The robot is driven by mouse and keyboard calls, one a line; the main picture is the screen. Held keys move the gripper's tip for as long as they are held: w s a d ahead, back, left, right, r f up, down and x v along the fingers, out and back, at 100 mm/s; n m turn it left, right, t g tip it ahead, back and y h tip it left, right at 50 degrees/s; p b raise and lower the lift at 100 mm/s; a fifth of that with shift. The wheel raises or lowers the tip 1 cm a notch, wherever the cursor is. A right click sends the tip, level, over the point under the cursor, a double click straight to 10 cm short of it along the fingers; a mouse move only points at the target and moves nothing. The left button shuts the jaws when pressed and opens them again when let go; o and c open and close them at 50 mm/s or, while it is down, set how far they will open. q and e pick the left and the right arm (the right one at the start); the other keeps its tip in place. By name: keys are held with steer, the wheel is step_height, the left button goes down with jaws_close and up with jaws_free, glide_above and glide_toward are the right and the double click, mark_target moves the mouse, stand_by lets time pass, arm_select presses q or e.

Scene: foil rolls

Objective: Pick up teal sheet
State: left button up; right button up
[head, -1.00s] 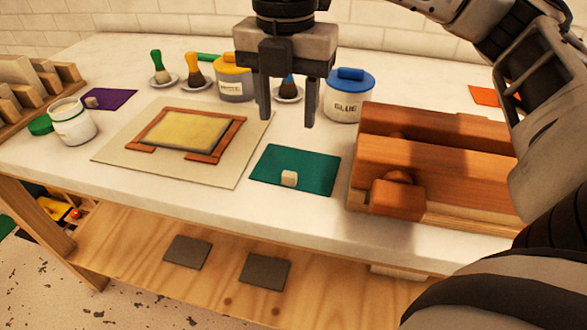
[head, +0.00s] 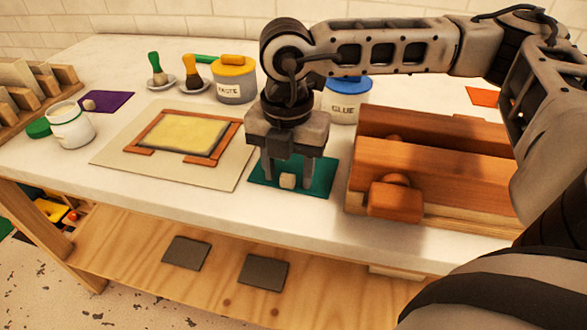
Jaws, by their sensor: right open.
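The teal sheet (head: 321,183) lies flat on the white table, left of the wooden press. A small cream block (head: 288,181) sits on it near its front edge. My right gripper (head: 287,182) points down over the sheet, its two fingers apart on either side of the block as seen from the head. I cannot tell whether the fingertips touch the sheet. The gripper body hides the back part of the sheet. My left gripper is not in view.
The wooden press (head: 430,165) stands close on the right. A framed yellow panel (head: 182,137) on a beige board lies to the left. The glue jar (head: 346,99) and paste jar (head: 235,80) stand behind. A purple sheet (head: 106,102) lies farther left.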

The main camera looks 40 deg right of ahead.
jaws_close()
steer(key=shift+r, duration=0.1)
